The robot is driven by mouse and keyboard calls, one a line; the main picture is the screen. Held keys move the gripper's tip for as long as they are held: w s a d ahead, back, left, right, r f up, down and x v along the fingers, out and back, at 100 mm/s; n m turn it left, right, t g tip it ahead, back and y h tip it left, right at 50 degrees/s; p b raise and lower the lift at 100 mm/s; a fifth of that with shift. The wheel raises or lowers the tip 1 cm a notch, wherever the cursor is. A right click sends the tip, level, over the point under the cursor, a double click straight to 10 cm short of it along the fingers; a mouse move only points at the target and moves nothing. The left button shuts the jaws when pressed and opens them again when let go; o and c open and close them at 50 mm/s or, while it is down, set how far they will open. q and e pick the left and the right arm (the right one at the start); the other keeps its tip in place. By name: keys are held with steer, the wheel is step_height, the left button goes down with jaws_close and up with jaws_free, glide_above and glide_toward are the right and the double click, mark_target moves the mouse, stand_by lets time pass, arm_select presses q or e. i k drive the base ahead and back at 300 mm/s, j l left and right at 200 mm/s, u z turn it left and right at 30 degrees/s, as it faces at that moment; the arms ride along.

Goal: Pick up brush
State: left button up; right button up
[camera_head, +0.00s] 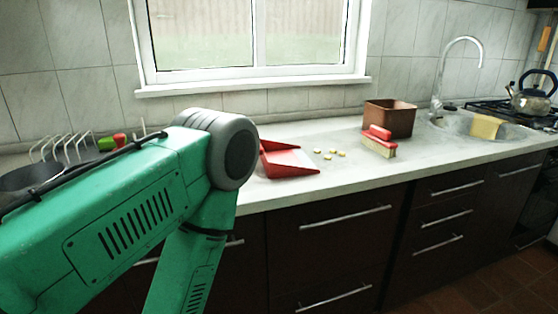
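The brush (379,146) has a red handle and pale bristles. It lies on the countertop in the right half of the view, just in front of a brown square container. A red dustpan (288,161) lies on the counter to its left, partly hidden by my arm. My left arm, green with a grey joint, fills the left foreground, and its lower link runs out of the bottom of the view. Neither of my grippers shows. Nothing of mine touches the brush.
Several small yellow pieces (330,154) lie between dustpan and brush. The brown container (389,118) stands behind the brush. A dish rack (62,147) is at left. Dark cabinets run below the counter.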

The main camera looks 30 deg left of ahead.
mark_target(377, 138)
steer(key=i+u, duration=0.15)
steer(key=u, duration=0.25)
steer(key=i+l+u, duration=0.1)
steer(key=u, duration=0.3)
steer(key=i+l+u, duration=0.1)
steer(key=u, duration=0.3)
steer(key=i, duration=0.05)
